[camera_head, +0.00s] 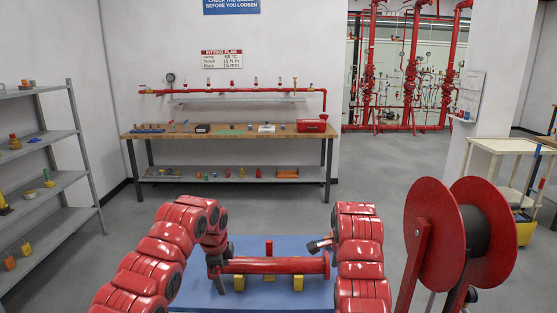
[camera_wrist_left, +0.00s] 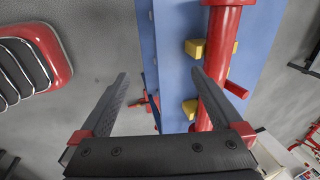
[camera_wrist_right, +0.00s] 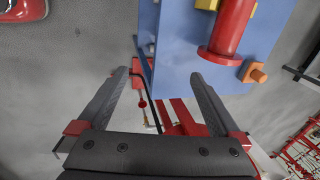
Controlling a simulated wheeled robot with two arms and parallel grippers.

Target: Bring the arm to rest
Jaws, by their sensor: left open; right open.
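A red pipe (camera_head: 275,265) with end flanges lies level on yellow supports (camera_head: 298,283) on a blue bench top (camera_head: 245,295). A short red stub (camera_head: 269,247) rises behind its middle. My left gripper (camera_head: 218,279) is at the pipe's left end, partly covering it. In the left wrist view, its jaws (camera_wrist_left: 160,75) are open and empty, with the pipe (camera_wrist_left: 214,75) beyond the right finger. My right gripper (camera_head: 318,245) is near the pipe's right end. In the right wrist view, its jaws (camera_wrist_right: 159,76) are open and empty, over the bench edge.
A red hose reel (camera_head: 435,235) stands close to my right arm. Grey shelves (camera_head: 85,140) are at left, a wooden workbench (camera_head: 230,132) at the back wall, and a cart (camera_head: 500,147) at right. Floor between the bench and workbench is clear.

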